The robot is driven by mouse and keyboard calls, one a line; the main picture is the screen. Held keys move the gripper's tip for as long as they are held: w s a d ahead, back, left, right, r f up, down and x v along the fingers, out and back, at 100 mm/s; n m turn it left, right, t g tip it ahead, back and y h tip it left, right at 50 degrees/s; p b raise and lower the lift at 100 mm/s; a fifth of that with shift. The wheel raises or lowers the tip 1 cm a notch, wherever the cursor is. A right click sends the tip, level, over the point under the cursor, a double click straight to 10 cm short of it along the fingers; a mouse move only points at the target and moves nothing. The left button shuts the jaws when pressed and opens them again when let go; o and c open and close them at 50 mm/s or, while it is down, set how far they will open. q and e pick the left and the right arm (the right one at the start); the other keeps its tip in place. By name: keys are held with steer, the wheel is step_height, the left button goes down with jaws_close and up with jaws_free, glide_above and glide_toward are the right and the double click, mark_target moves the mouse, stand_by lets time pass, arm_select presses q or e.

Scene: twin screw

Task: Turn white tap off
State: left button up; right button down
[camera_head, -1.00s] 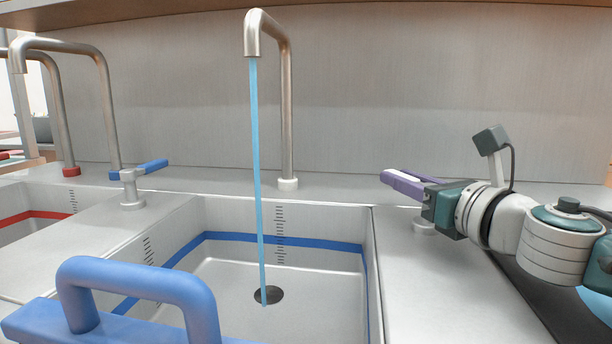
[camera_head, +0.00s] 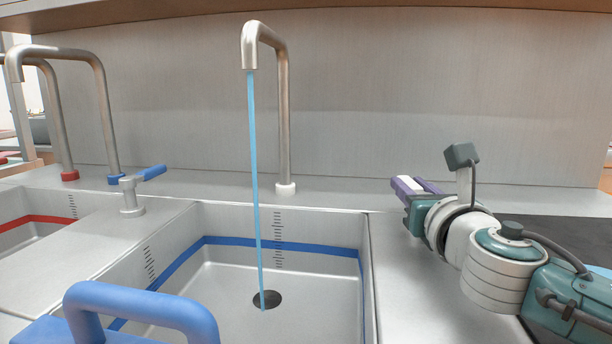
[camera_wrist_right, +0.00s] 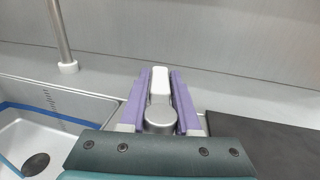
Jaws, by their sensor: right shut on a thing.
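The white-collared tap (camera_head: 285,130) stands behind the middle sink, and a blue stream of water (camera_head: 256,190) runs from its spout to the drain. In the right wrist view its white-tipped lever (camera_wrist_right: 160,85) on a round metal base lies between the purple fingers of my right gripper (camera_wrist_right: 158,88). The fingers are shut on the lever, which points toward the back wall. In the head view my right gripper (camera_head: 417,187) is right of the sink, and its fingers hide most of the lever. My left gripper is not in view.
A blue lever valve (camera_head: 135,190) stands left of the middle sink (camera_head: 362,290). Blue- and red-collared taps (camera_head: 110,120) are at the far left. A large blue handle (camera_head: 150,305) fills the lower left foreground. A dark panel (camera_head: 550,235) lies at right.

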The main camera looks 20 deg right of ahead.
steer(key=shift+s+d+m+g+h, duration=0.1)
steer(key=shift+d+m+g+h, duration=0.15)
steer(key=shift+m+g+h, duration=0.4)
steer(key=shift+s+d+m+g+h, duration=0.15)
steer(key=shift+m+h, duration=0.3)
steer(key=shift+h, duration=0.5)
steer(key=shift+d, duration=0.1)
steer(key=c, duration=0.7)
jaws_free()
steer(key=shift+s+a+p, duration=0.25)
steer(key=shift+s+p, duration=0.05)
steer(key=p+v, duration=0.1)
steer(key=v, duration=0.8)
steer(key=shift+s+p, duration=0.1)
steer(key=shift+p, duration=0.2)
